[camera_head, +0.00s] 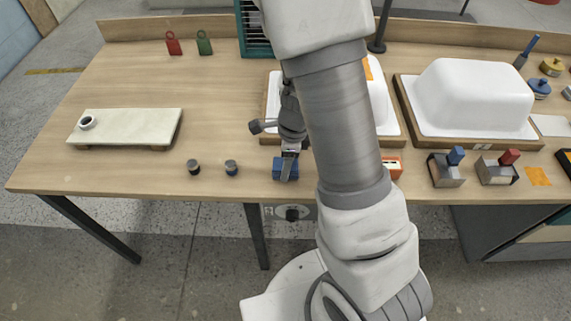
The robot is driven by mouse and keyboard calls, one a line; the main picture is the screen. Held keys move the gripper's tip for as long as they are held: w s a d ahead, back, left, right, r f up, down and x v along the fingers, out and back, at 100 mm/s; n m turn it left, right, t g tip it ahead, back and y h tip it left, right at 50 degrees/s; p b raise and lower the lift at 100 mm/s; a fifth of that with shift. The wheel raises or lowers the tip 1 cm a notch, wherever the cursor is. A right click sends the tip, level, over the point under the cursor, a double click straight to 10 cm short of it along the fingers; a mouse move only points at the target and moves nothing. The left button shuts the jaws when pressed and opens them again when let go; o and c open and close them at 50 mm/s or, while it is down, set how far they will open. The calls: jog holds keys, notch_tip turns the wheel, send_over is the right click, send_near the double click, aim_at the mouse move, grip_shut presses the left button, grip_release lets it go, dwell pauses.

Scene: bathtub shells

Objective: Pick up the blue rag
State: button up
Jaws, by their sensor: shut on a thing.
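A small blue block-like thing (279,168), which looks like the blue rag, is at the table's front edge, left of my arm. My gripper (289,163) points down onto it and is shut on it. The fingers and part of the blue thing cover each other. I cannot tell whether it touches the table or is lifted.
One white tub shell (383,100) on a wooden base is partly behind my arm. Another white tub shell (470,95) stands to the right. Metal holders with a blue block (456,156) and a red block (509,157) stand at the front right. Two dark knobs (194,167) (231,168) and a pale board (125,127) are left.

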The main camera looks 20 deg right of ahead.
notch_tip(320, 180, up, 4)
jog(key=shift+r+p, duration=0.1)
jog(key=shift+p, duration=0.8)
jog(key=d+r+p, duration=0.1)
jog(key=d+r, duration=0.5)
jog(key=d, duration=0.5)
jog(key=shift+s+d+r, duration=0.2)
jog(key=shift+s+d, duration=0.1)
jog(key=shift+s, duration=0.1)
